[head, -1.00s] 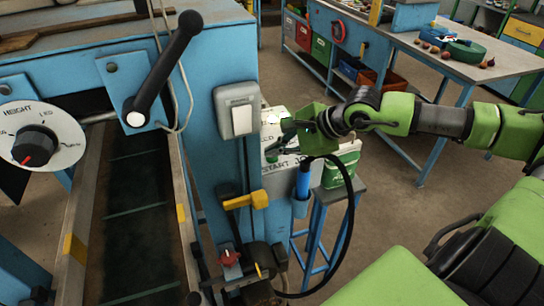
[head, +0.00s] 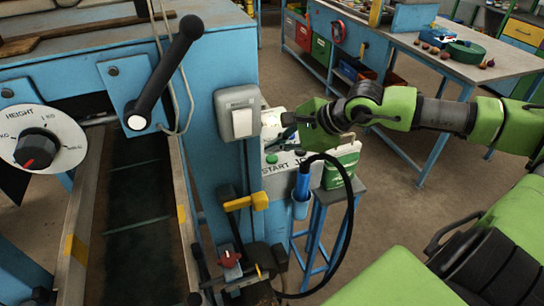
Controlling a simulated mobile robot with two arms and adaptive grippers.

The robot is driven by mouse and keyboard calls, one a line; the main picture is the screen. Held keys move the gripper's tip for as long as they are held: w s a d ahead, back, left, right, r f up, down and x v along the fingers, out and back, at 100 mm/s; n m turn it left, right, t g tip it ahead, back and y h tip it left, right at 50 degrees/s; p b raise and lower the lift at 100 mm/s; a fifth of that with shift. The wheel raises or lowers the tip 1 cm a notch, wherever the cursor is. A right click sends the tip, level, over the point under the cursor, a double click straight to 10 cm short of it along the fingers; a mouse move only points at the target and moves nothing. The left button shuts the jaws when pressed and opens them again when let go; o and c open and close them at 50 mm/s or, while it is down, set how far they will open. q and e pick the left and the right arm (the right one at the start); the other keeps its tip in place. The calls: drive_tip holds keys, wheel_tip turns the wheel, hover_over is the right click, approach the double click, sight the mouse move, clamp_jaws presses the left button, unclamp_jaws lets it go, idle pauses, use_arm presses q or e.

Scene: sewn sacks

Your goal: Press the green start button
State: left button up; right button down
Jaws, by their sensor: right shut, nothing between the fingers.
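The green start button (head: 271,158) sits on a pale control panel (head: 285,168), just above the printed word START. The button is in plain view and nothing covers it. My right gripper (head: 288,130) is over the upper part of the panel, above and to the right of the button and apart from it in the picture. Its dark fingers are shut with nothing between them. Its green body hides part of the panel's upper right. My left gripper is not in view.
A grey box with a white rocker plate (head: 242,122) is on the blue machine post left of the panel. A yellow-handled lever (head: 245,202) and a blue-handled tool with a black cable (head: 303,183) are below. A green box (head: 338,172) stands right of the panel.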

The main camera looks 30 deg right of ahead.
sight(275, 159)
drive_tip(key=shift+r+p, duration=1.15)
drive_tip(key=shift+r, duration=1.35)
idle(2.0)
